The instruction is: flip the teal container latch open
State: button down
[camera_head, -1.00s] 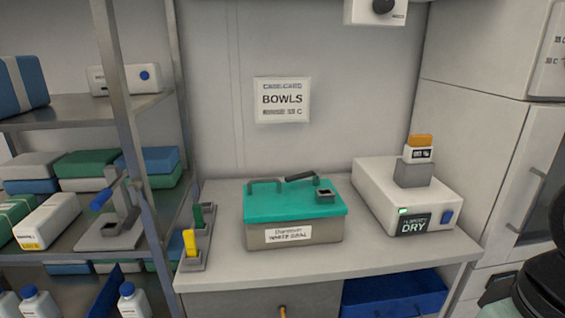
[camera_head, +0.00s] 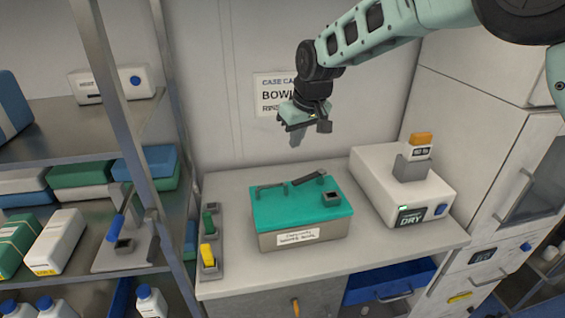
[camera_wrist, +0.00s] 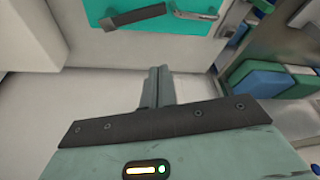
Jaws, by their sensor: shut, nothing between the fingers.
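The container (camera_head: 300,236) has a grey body with a white label and a teal lid (camera_head: 295,210), and it stands on the counter. On the lid, near its back edge, are a dark lever (camera_head: 309,178), which looks like the latch, and a grey handle (camera_head: 268,187). In the wrist view the dark lever (camera_wrist: 133,18) and the grey handle (camera_wrist: 195,22) show at the top on the teal lid (camera_wrist: 100,8). My gripper (camera_head: 296,140) is shut and empty, above and behind the container, apart from it. Its fingers (camera_wrist: 160,72) show together in the wrist view.
A small grey socket block (camera_head: 331,198) is on the lid's right. A white device (camera_head: 400,190) marked DRY stands right of the container. Small levers, yellow (camera_head: 208,256) and green (camera_head: 208,222), stand left. A shelf rack (camera_head: 85,135) is further left. A blue drawer (camera_head: 390,283) is below.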

dwell(0.3)
jog(key=p+x, duration=0.4)
jog(key=x, duration=0.5)
jog(key=shift+f, duration=0.4)
jog(key=shift+s+d+r+p, duration=0.15)
jog(key=shift+s+d+p, duration=0.45)
jog(key=shift+s+p, duration=0.2)
jog(key=shift+s+d+f+p, duration=0.2)
jog(key=shift+s+d+p, duration=0.15)
jog(key=shift+s+d, duration=0.25)
